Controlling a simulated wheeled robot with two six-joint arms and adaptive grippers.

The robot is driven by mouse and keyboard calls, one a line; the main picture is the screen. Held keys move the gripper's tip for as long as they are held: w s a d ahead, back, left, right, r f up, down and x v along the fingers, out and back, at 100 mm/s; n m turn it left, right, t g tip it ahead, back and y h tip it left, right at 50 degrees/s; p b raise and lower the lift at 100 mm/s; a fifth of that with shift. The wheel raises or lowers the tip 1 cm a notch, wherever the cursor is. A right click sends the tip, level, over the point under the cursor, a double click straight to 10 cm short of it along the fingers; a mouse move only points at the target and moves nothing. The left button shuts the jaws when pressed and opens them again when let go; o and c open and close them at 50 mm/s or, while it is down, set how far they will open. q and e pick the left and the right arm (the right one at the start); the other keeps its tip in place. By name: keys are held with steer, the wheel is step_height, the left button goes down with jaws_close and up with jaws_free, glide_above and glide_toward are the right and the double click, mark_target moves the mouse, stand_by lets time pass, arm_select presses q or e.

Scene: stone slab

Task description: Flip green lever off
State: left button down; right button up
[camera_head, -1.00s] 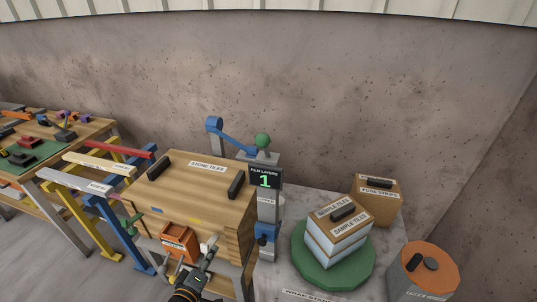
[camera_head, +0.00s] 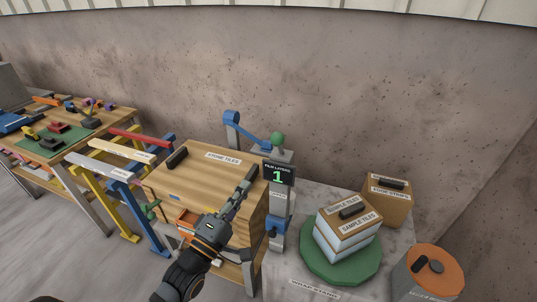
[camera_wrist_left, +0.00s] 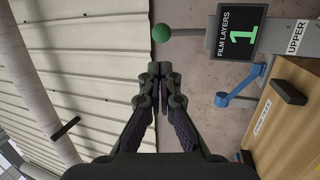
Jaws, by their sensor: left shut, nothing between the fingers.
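The green lever shows as a round green knob (camera_head: 277,138) on top of a grey post, above the black film layers display (camera_head: 279,173) that reads 1. In the left wrist view the knob (camera_wrist_left: 160,33) sits on a thin grey rod, just beyond the fingertips and apart from them. My left gripper (camera_head: 251,175) reaches up from below, in front of the stone tiles box, its tips lower and left of the knob. In the left wrist view its fingers (camera_wrist_left: 160,69) are together and empty. My right gripper is not in view.
A blue lever arm (camera_head: 250,131) stands behind the post. To the right are sample tiles (camera_head: 348,228) on a green turntable (camera_head: 312,264) and an orange-topped drum (camera_head: 436,264).

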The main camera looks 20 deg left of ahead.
arm_select(q)
steer(key=b, duration=0.7)
glide_toward(274, 139)
steer(key=x, duration=0.2)
steer(key=f+p+x, duration=0.1)
steer(key=x, duration=0.2)
steer(key=shift+w+d, duration=0.15)
steer(key=shift+w, duration=0.65)
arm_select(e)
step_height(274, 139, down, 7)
arm_select(q)
steer(key=shift+d, duration=0.1)
steer(key=shift+r, duration=0.1)
